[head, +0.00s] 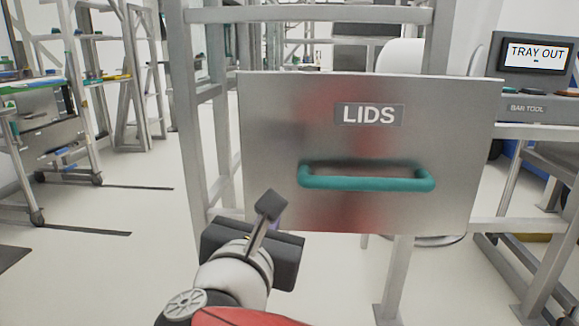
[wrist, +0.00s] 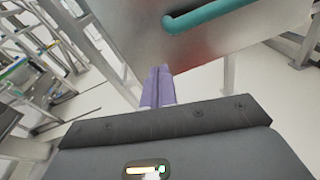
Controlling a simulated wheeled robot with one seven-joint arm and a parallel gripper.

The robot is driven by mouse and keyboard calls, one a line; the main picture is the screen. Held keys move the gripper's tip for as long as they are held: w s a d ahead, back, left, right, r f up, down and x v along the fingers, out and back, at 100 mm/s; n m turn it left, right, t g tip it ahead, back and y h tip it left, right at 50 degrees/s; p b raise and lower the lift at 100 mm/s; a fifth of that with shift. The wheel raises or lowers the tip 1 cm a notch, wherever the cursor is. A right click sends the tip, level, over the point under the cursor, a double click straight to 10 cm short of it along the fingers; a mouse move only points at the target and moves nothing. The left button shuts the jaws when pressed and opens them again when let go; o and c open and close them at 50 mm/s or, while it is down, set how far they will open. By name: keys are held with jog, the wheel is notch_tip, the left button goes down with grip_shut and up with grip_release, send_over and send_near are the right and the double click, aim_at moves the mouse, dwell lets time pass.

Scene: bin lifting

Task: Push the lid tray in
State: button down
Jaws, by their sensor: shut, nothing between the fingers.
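The lid tray (head: 270,130) shows its grey metal front panel, marked LIDS, in the middle of the head view. A teal bar handle (head: 367,183) runs across its lower half. A screen (head: 535,55) at the upper right reads TRAY OUT. My gripper (head: 268,208) is shut and empty, in front of the panel's lower left part and left of the handle. In the wrist view the closed fingers (wrist: 157,88) point toward the panel's lower edge (wrist: 190,65), with the handle (wrist: 200,15) above. I cannot tell whether the fingertips touch the panel. The tray's inside is hidden.
Grey metal frame posts (head: 200,110) stand behind and left of the panel. The screen sits above a unit marked BAN TOOL (head: 528,107) at the right. A wheeled shelf cart (head: 60,140) stands at the far left. The floor (head: 110,270) at left is mostly clear.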

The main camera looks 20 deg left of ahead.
jog(key=s+a+r+n+t+y, duration=0.1)
jog(key=s+a+r+n+y, duration=0.1)
jog(key=a+n, duration=0.15)
send_near(260, 164)
jog(key=shift+m, duration=0.25)
jog(key=p+x, duration=0.1)
jog(key=x, duration=0.6)
